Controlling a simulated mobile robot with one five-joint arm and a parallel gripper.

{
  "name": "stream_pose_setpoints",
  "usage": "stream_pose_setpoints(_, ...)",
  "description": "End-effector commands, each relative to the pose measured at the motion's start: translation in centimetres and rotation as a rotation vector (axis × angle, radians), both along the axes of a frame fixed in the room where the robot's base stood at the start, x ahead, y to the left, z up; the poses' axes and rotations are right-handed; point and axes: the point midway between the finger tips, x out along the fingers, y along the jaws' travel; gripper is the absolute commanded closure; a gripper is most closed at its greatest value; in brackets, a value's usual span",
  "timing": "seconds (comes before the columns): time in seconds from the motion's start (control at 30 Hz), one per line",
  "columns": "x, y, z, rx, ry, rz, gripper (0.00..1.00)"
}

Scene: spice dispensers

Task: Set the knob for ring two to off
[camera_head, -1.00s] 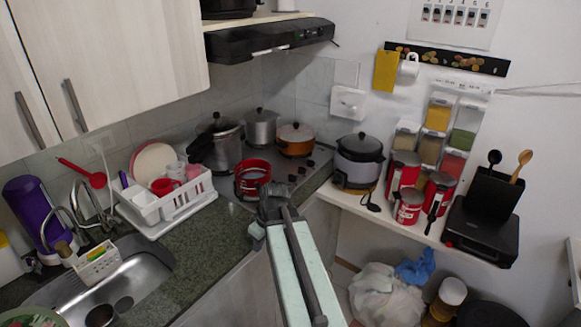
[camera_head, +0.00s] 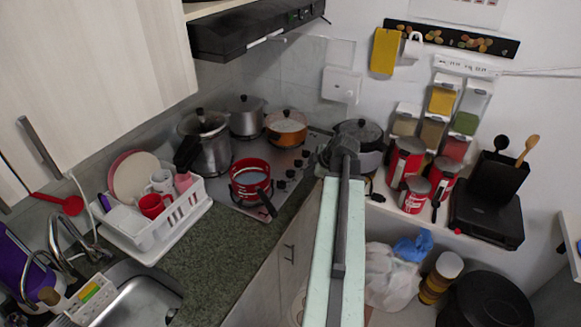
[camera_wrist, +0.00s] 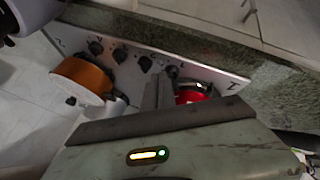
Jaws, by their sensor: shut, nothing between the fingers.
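The stove's row of dark knobs (camera_head: 290,172) runs along the right side of the steel hob (camera_head: 238,198) in the head view. In the wrist view several knobs (camera_wrist: 120,52) line a light panel beyond my gripper. I cannot read which knob is for ring two, nor how each is turned. My gripper (camera_head: 341,146) is right of the knob row in the head view, its tips partly hidden by the wrist. In the wrist view my gripper (camera_wrist: 160,90) is shut and empty, its tips close to the knob nearest the red pot. Contact cannot be told.
A red pot (camera_head: 250,180), an orange pot (camera_head: 286,130) and steel pots (camera_head: 206,145) stand on the hob. A dark-lidded cooker (camera_head: 358,132) is partly behind my arm. Red canisters (camera_head: 405,160) stand on the right shelf. A white dish rack (camera_head: 150,232) is at left.

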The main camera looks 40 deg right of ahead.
Motion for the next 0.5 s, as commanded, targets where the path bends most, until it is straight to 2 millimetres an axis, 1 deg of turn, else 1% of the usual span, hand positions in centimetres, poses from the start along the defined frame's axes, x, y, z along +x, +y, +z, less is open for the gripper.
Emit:
stream_pose_setpoints(0.17,0.2,0.0,-0.5,0.000,0.000,0.000,1.00)
stream_pose_setpoints(0.27,0.7,-0.1,-1.4,0.001,0.001,0.000,1.00)
stream_pose_setpoints(0.37,1.6,-0.2,-2.7,0.001,0.000,0.001,1.00)
stream_pose_setpoints(0.5,3.2,-0.4,-5.2,0.002,0.001,-0.001,1.00)
